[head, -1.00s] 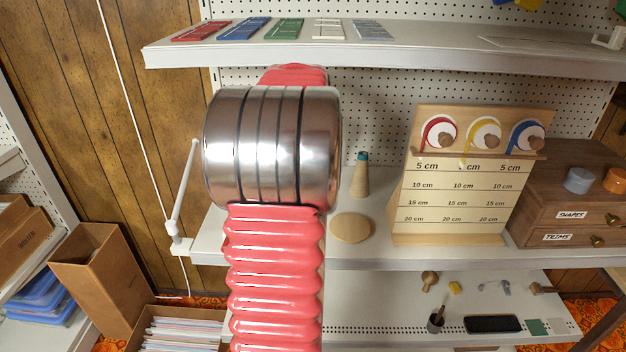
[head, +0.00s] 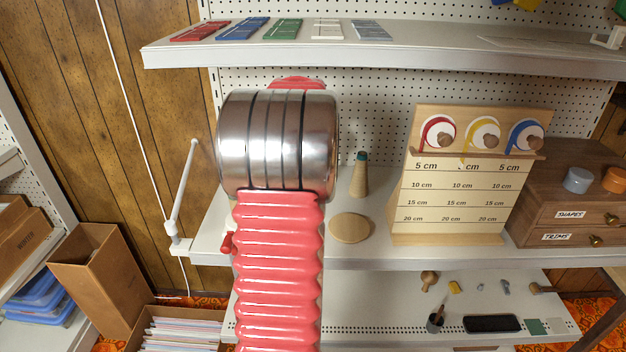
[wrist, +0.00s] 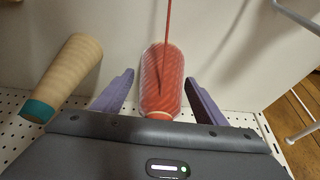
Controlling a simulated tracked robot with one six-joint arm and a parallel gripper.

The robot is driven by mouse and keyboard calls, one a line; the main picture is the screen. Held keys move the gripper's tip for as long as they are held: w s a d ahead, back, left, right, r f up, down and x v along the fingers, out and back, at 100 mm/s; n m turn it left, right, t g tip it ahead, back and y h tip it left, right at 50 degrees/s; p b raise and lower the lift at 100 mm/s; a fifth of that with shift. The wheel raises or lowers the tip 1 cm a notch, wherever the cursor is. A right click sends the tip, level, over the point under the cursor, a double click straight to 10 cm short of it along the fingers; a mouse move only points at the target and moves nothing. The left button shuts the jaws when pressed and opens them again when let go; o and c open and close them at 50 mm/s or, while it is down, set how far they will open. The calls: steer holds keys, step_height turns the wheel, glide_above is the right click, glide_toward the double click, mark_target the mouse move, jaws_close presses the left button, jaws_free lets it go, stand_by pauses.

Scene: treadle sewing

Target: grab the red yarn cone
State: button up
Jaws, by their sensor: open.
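The red yarn cone (wrist: 163,82) shows in the wrist view, with a thin red strand running up from it. My gripper (wrist: 160,76) is open, its two purple fingers on either side of the cone. Gaps show between the cone and both fingers, so it is not clasped. In the head view my arm's metal joint and red ribbed sleeve cover the area of the gripper, and I cannot make out the cone there.
A cream cone with a teal end (head: 360,176) stands close by; it is left of the gripper in the wrist view (wrist: 66,74). A round wooden disc (head: 351,228) lies on the shelf (head: 400,258). The measuring board (head: 450,200) stands farther right. An upper shelf (head: 400,59) hangs above.

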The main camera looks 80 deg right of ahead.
steer(key=shift+x, duration=1.15)
steer(key=c, duration=1.1)
steer(key=shift+s+a+r, duration=0.1)
steer(key=shift+a+r, duration=0.2)
steer(key=shift+r, duration=0.1)
steer(key=shift+a+r, duration=0.1)
steer(key=shift+r, duration=0.25)
step_height(320, 180, up, 6)
steer(key=shift+f, duration=0.1)
steer(key=s+a, duration=0.1)
steer(key=a, duration=0.5)
steer(key=s+a, duration=0.1)
steer(key=a, duration=0.5)
steer(key=s+a, duration=0.2)
steer(key=a, duration=0.4)
steer(key=shift+s+a+f, duration=0.15)
steer(key=shift+a, duration=0.25)
